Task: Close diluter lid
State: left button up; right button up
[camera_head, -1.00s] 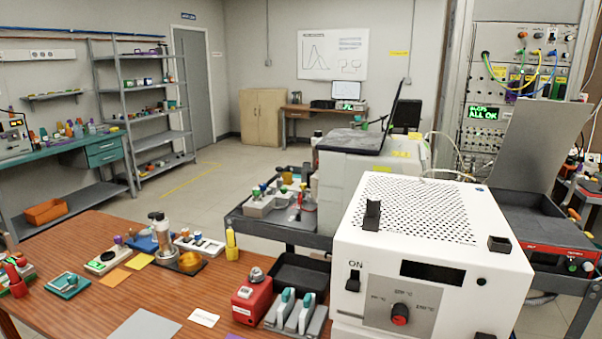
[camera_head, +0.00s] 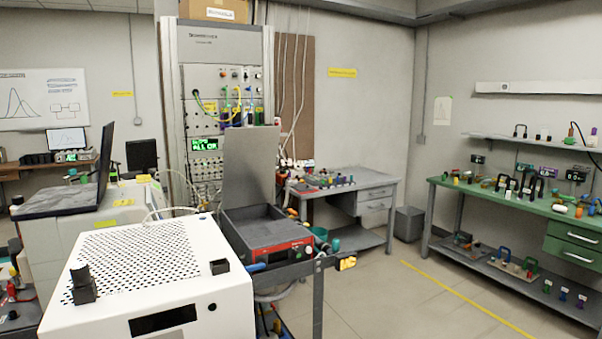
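A low dark box with a red front panel (camera_head: 290,249) stands on a cart right of centre. It looks like the diluter, though its label is too small to read. Its flat grey lid (camera_head: 250,165) stands open, nearly upright at the back left of the box. The shallow dark inside of the box shows. Neither of my grippers is in view.
A white instrument with a perforated top (camera_head: 140,262) fills the lower left, in front of the box. A tall instrument rack (camera_head: 222,60) stands behind the lid. A grey bench (camera_head: 365,184) and a green bench (camera_head: 500,200) lie to the right. Floor between is clear.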

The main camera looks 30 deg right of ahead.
aim_at(250, 153)
jog(key=l+z, duration=0.8)
jog(key=z, duration=0.15)
jog(key=l+z, duration=0.45)
jog(key=i+l, duration=0.3)
jog(key=i, duration=0.15)
jog(key=i+l+z, duration=0.1)
jog(key=i+l, duration=0.2)
jog(key=i, duration=0.15)
jog(key=i+l+z, duration=0.1)
jog(key=i+l, duration=0.15)
jog(key=i, duration=0.15)
jog(key=i+l, duration=0.2)
jog(key=i, duration=0.3)
